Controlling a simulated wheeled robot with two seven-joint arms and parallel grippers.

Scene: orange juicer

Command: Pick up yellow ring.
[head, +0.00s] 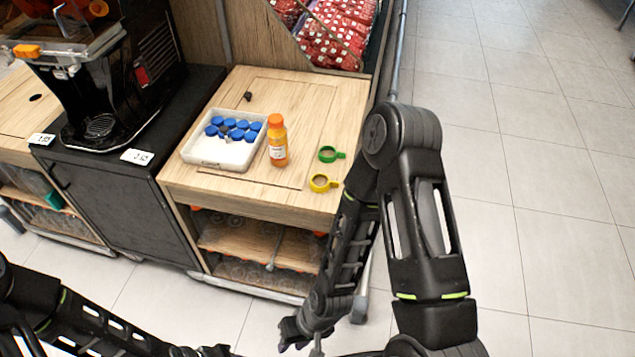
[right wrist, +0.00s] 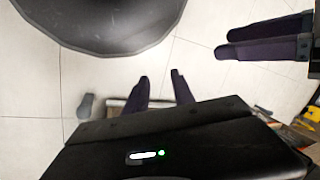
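The yellow ring (head: 321,183), with a short tab, lies flat on the wooden counter (head: 230,185) near its front right corner in the head view. A green ring (head: 328,155) of like shape lies just behind it. My right gripper (head: 288,338) hangs low in front of the counter, well below and apart from the yellow ring. Its two dark fingers stand apart and empty in the right wrist view (right wrist: 160,85). My left gripper (head: 212,351) is at the bottom edge of the head view, partly cut off. Its fingers show slightly apart in the right wrist view (right wrist: 222,43).
A white tray (head: 207,163) with several blue caps and an orange bottle (head: 277,142) stand left of the rings. A black juicer machine (head: 110,75) is at the left. Red netted bags (head: 335,35) fill a bin behind. Tiled floor (head: 530,180) is clear on the right.

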